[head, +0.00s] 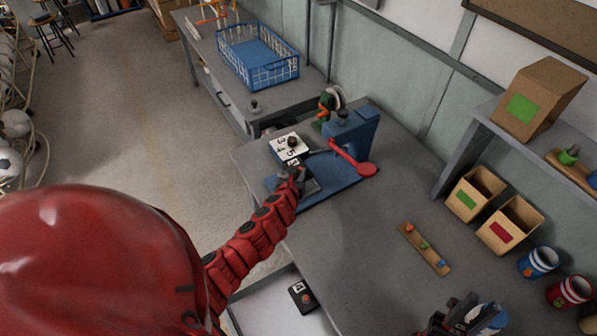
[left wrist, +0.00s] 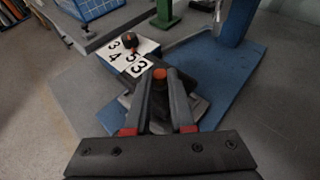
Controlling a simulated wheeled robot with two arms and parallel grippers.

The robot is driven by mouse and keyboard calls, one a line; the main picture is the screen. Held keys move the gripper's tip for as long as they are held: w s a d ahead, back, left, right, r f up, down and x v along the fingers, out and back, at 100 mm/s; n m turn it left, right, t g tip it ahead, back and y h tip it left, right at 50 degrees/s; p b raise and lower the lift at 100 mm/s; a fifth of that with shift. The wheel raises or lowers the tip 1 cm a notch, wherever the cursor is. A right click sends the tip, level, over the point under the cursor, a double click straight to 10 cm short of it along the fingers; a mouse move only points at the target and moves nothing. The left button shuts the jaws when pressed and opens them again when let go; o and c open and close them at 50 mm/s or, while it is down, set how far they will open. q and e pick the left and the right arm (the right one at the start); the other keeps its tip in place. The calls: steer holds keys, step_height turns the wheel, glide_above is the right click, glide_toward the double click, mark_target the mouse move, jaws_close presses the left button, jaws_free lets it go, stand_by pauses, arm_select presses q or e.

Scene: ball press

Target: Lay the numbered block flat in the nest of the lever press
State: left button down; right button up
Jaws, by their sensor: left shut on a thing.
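The lever press (head: 350,130) is blue with a red lever (head: 345,158) and stands on a blue base plate (head: 335,178). My left gripper (head: 297,174) is over the near left part of this base. In the left wrist view it is shut on the orange knob (left wrist: 160,74) of a dark block with a white label (left wrist: 139,67) reading 3. A grey nest (left wrist: 187,104) shows partly beneath the block; I cannot tell whether they touch. My right gripper (head: 450,318) is at the bottom edge, partly cut off; its opening is unclear.
A white number plate (head: 283,141) with a dark knob stands beside the press. Another dark block (head: 302,296) lies in a white tray (head: 262,302). A rack of coloured knobs (head: 425,248), cardboard bins (head: 474,193) and cups (head: 538,262) are at right.

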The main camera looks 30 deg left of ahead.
arm_select(q)
steer(key=shift+f+b, duration=0.85)
steer(key=shift+f, duration=0.55)
steer(key=shift+f+b, duration=0.75)
stand_by(0.8)
steer(key=c, duration=0.7)
jaws_free()
steer(key=shift+s+r, duration=0.25)
steer(key=shift+s, duration=0.35)
steer(key=b+v, duration=0.1)
steer(key=v, duration=0.5)
steer(key=shift+s+r, duration=0.15)
steer(key=shift+s, duration=0.1)
steer(key=p+v, duration=0.2)
steer(key=v, duration=0.7)
steer(key=shift+s+d+r, duration=0.15)
steer(key=shift+s+r, duration=0.05)
